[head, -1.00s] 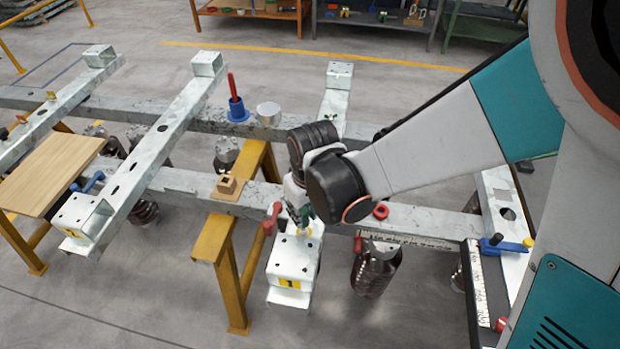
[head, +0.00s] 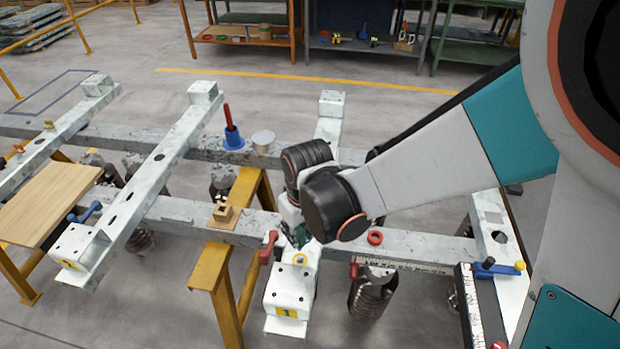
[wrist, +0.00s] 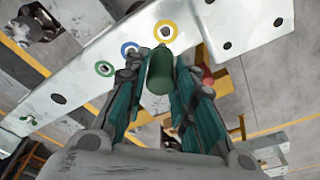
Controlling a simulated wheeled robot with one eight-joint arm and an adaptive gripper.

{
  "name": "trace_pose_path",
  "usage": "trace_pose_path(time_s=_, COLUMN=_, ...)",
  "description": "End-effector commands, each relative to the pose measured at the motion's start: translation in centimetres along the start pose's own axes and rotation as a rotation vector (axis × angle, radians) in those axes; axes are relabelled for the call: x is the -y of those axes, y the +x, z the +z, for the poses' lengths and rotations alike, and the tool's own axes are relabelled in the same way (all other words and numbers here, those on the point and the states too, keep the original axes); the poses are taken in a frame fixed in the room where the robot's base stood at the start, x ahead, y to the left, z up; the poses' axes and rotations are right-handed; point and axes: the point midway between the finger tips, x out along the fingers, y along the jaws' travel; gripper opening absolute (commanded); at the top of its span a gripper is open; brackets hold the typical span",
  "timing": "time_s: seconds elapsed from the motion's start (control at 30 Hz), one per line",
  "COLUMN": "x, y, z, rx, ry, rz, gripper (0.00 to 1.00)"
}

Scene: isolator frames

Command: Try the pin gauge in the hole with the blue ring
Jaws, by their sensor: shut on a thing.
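My gripper (wrist: 158,84) is shut on a dark green cylinder, the pin gauge (wrist: 160,72). Its far end lies just below the yellow ring (wrist: 165,32) in the wrist view; whether it touches the beam cannot be told. The blue ring (wrist: 129,48) surrounds a hole to the left of the yellow ring, partly covered by my left finger. A green ring (wrist: 104,68) lies further left on the same pale beam. In the head view my gripper (head: 300,236) is over the beam's near end, behind the yellow ring (head: 299,259); the blue ring is hidden there.
A red clamp handle (head: 268,248) stands left of the gripper.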

Motion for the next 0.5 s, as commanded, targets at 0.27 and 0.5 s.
trace_pose_path(time_s=0.27, x=-4.0, y=-1.5, z=-4.3, rx=0.0, ry=0.003, rz=0.001, gripper=0.01)
trace_pose_path(time_s=0.5, x=-4.5, y=-0.7, z=-4.7, rx=0.0, ry=0.0, rz=0.0, gripper=0.01)
